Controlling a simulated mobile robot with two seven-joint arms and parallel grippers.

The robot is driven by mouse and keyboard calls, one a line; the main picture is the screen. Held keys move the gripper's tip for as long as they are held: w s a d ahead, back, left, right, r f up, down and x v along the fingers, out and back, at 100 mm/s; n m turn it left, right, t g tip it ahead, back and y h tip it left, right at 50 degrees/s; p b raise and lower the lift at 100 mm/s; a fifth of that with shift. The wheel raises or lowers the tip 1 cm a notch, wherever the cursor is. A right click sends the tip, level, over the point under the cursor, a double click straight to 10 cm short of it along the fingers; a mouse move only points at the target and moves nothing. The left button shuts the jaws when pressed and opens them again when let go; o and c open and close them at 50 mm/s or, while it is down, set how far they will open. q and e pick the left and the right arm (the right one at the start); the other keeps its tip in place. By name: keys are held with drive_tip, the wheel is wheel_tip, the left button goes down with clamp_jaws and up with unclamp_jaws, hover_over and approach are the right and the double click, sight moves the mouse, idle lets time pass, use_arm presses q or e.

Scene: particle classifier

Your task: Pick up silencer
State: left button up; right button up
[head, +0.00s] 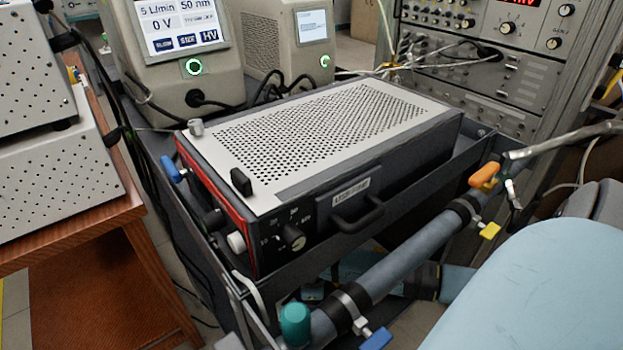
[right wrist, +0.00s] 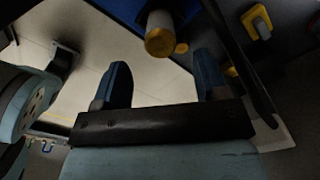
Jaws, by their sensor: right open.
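In the right wrist view my right gripper (right wrist: 163,72) is open, its two dark blue fingers apart with nothing between them. A short pale cylinder with a brass-coloured end (right wrist: 160,38) lies just beyond the fingertips, roughly in line with the gap. It may be the silencer, but I cannot tell for sure. In the head view I cannot pick out the silencer with certainty. My left gripper is not in view.
A perforated instrument box (head: 340,130) sits in a dark frame. A grey pipe (head: 400,270) with a teal cap (head: 295,322) and an orange handle (head: 484,175) runs along its near side. A wooden table (head: 70,240) stands left. A yellow part (right wrist: 257,22) shows upper right in the wrist view.

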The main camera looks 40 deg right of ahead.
wheel_tip(320, 180, down, 6)
drive_tip(key=shift+w+r+b, duration=0.1)
drive_tip(key=shift+b, duration=1)
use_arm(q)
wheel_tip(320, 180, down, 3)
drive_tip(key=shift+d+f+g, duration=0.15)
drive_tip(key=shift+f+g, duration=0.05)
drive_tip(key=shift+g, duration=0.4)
use_arm(e)
drive_tip(key=shift+c, duration=0.5)
drive_tip(key=c, duration=1)
